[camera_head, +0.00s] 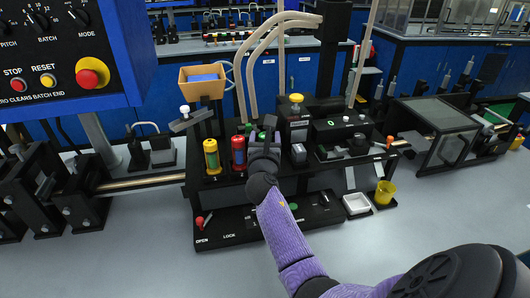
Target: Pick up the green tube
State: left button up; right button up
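A bit of green (262,136), which may be the green tube, shows at the fingers of my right gripper (264,138); most of it is hidden by the gripper. To the left, a red tube (238,153) and a yellow tube (211,156) stand upright in a row on the black station. My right gripper is over the row, just right of the red tube. Its fingers are small and dark against the black station, and I cannot tell whether they are open or shut on the green piece. My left gripper is not in view.
A tan bin (202,82) stands behind the tubes. A yellow-topped unit (296,98) is right of my gripper. A white tray (356,204) and yellow cup (385,193) sit front right. A blue control panel (60,60) fills the upper left.

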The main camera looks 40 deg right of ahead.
grip_shut()
